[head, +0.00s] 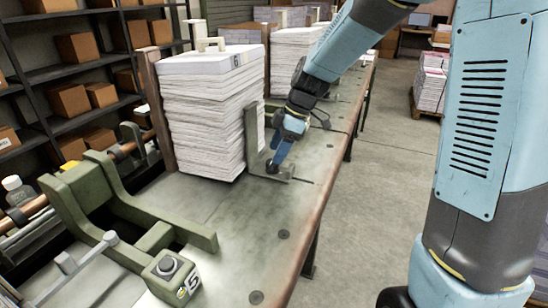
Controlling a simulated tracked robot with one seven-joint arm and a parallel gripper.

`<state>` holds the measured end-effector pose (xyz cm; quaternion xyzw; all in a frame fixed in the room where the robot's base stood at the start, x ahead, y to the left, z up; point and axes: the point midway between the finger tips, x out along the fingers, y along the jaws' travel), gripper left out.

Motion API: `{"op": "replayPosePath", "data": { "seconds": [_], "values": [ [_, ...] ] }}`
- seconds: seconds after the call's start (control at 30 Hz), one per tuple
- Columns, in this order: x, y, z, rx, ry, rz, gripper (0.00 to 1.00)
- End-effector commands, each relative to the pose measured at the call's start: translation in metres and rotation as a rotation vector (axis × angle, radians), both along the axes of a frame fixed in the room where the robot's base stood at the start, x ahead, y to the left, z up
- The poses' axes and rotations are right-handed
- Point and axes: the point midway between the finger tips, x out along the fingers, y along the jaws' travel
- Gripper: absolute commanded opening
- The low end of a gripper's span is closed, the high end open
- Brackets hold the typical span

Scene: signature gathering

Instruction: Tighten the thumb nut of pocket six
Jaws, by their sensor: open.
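Pocket six is the bay with the tall paper stack (205,115), which has a white board with a handle and a small "6" label (240,60) on top. An upright green side guide (254,140) stands at the stack's right side, with a low foot (291,180) on the bench. My gripper (273,166) points down at this foot, just right of the guide. It is open, with its fingertips around or very close to a small dark nut there. The fingers mostly hide the nut, and I cannot tell whether they touch it.
In front stands green pocket five (125,208), with a dark thumb nut (168,265) and a "5" label. More paper stacks (293,60) line the bench (262,225) behind. Shelves with cartons stand at left. The floor (375,170) right of the bench is clear.

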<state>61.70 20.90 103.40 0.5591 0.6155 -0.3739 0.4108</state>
Motion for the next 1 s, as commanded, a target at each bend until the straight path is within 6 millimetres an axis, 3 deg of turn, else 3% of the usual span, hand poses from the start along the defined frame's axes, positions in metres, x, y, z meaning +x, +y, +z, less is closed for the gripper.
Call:
{"op": "replayPosePath", "data": {
  "seconds": [0.3,0.63,1.0],
  "values": [
    [-0.001,0.012,-0.028,0.0,0.0,0.0,0.65],
    [-0.001,0.013,-0.031,0.0,-0.001,0.0,0.65],
    [-0.001,0.013,-0.03,0.0,-0.002,-0.001,0.31]
  ]
}}
